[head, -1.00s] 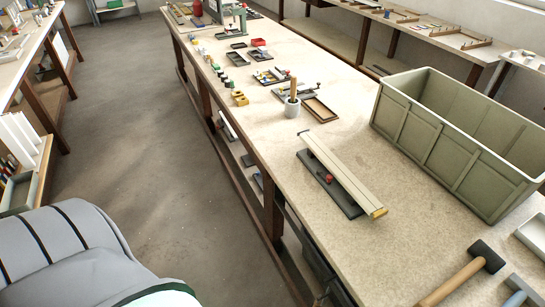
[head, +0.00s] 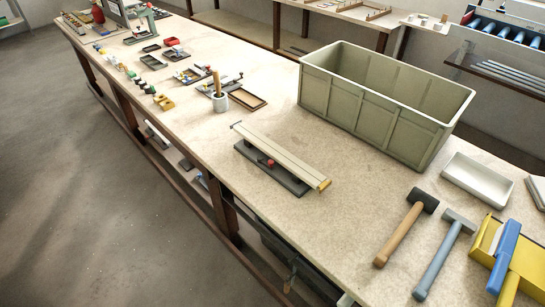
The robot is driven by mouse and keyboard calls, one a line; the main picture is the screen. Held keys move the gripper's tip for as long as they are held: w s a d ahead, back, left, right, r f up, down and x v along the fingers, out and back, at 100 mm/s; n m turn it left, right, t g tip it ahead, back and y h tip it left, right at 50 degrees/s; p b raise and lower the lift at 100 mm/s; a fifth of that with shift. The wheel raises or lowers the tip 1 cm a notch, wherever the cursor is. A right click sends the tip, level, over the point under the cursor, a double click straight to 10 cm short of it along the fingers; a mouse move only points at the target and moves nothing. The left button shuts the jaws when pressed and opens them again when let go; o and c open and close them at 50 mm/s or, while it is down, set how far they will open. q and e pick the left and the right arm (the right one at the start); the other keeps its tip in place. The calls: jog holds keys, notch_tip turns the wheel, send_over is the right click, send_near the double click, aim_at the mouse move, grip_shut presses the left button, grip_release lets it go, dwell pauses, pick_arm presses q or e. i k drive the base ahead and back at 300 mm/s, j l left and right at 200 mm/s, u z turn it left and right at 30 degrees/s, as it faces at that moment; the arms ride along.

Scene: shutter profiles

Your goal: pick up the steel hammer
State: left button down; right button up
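The steel hammer (head: 442,257) lies on the workbench (head: 330,230) at the lower right of the head view. It has a grey head at its far end and a blue-grey handle pointing towards the near edge. A mallet (head: 405,230) with a black head and a wooden handle lies just left of it, roughly parallel. A gap shows between the two handles. Neither of my grippers is in view.
A yellow tool with a blue part (head: 503,262) stands close right of the hammer. A white tray (head: 476,181) is behind it. A large green-grey crate (head: 370,115) and a profile on a dark base (head: 282,165) are farther back. Bench surface left of the mallet is clear.

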aim_at(459, 223)
jog(key=l+z, duration=0.2)
jog(key=z, duration=1.3)
jog(key=i+j, duration=0.05)
